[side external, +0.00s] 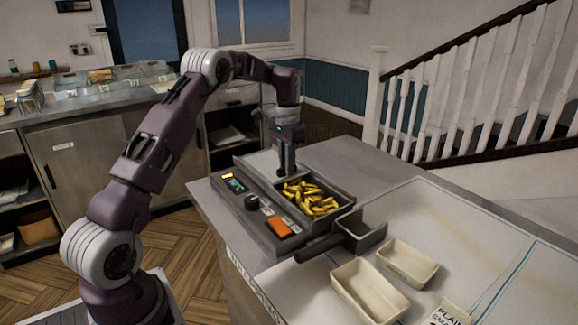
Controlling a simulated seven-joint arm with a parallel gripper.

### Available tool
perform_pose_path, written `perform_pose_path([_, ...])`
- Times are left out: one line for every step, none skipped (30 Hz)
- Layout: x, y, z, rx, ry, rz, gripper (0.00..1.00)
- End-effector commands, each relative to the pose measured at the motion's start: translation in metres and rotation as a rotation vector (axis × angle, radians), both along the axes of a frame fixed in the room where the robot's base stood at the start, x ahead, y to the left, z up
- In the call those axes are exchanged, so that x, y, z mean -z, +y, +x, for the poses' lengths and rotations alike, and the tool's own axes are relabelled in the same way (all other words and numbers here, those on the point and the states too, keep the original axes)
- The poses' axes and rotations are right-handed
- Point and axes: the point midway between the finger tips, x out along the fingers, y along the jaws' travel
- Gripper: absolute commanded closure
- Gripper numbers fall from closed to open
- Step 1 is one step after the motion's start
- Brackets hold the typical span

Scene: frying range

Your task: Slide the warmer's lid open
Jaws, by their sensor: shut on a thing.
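The warmer (262,203) is a dark grey box on the counter, with a control panel along its front. Its lid (258,161) is a flat pale panel at the far left end. The right part of the warmer is uncovered and shows yellow fries (311,198) inside. My gripper (287,172) points down at the lid's right edge, beside the fries. It is shut on what looks like the lid's handle, which the fingers mostly hide.
A dark scoop or basket with a handle (362,232) lies right of the warmer. Two cream trays (370,291) (408,262) and a paper packet (449,314) are on the pale counter top (450,225). The counter behind the warmer is clear.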

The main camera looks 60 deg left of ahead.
Motion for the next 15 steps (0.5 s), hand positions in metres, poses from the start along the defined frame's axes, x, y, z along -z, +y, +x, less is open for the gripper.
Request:
perform_pose_path([-0.0013,0.0002,0.0007,0.0,-0.004,0.002,1.0])
perform_pose_path([-0.0013,0.0001,0.0007,0.0,-0.004,0.002,1.0])
perform_pose_path([-0.0013,0.0001,0.0008,0.0,-0.004,0.002,1.0])
perform_pose_path([-0.0013,0.0,0.0008,0.0,-0.004,0.002,0.8])
perform_pose_path([-0.0013,0.0,0.0007,0.0,-0.003,0.001,0.74])
perform_pose_path([-0.0011,-0.0001,0.0007,0.0,-0.003,0.001,0.66])
perform_pose_path([-0.001,-0.0001,0.0006,0.0,-0.003,0.001,0.62])
perform_pose_path([-0.0009,-0.0002,0.0006,0.0,-0.003,0.001,0.62])
perform_pose_path([-0.0008,-0.0002,0.0005,0.0,-0.002,0.001,0.62])
perform_pose_path([-0.0007,-0.0003,0.0005,0.0,-0.002,0.001,0.62])
perform_pose_path([-0.0006,-0.0003,0.0005,0.0,-0.002,0.001,0.62])
perform_pose_path([-0.0005,-0.0003,0.0004,0.0,-0.002,0.001,0.62])
perform_pose_path([-0.0005,-0.0003,0.0004,0.0,-0.002,0.001,0.62])
perform_pose_path([-0.0004,-0.0004,0.0004,0.0,-0.001,0.001,0.62])
perform_pose_path([-0.0007,-0.0004,0.0004,0.0,-0.001,0.001,0.62])
